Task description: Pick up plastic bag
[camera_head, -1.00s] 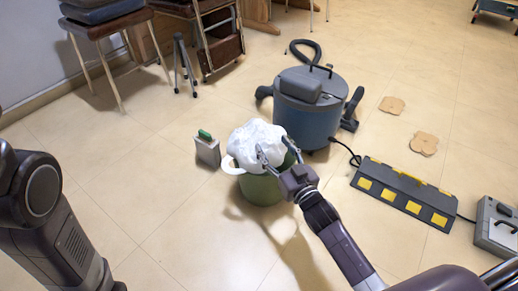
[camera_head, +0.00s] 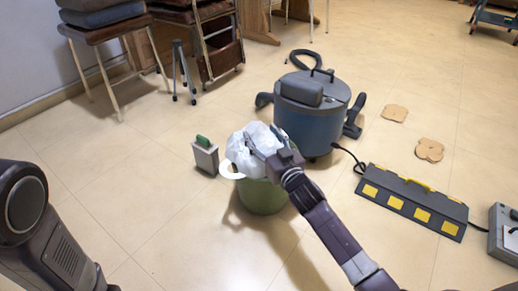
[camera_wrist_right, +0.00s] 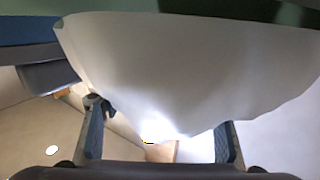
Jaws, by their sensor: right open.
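A crumpled white plastic bag (camera_head: 241,156) bulges out of the top of a green bin (camera_head: 262,196) on the floor. My right gripper (camera_head: 262,137) is at the upper right side of the bag in the head view and hides part of it. In the right wrist view the bag (camera_wrist_right: 190,70) fills the upper middle, close in front of and partly between the two open fingers (camera_wrist_right: 160,143). I cannot tell whether the fingers touch it. My left arm shows at the left edge of the head view, but its gripper is not in view.
A blue-grey vacuum cleaner (camera_head: 308,118) stands just behind the bin. A small grey container with a green top (camera_head: 205,157) stands to its left. A grey and yellow barrier (camera_head: 412,202) lies to the right. The floor in front is clear.

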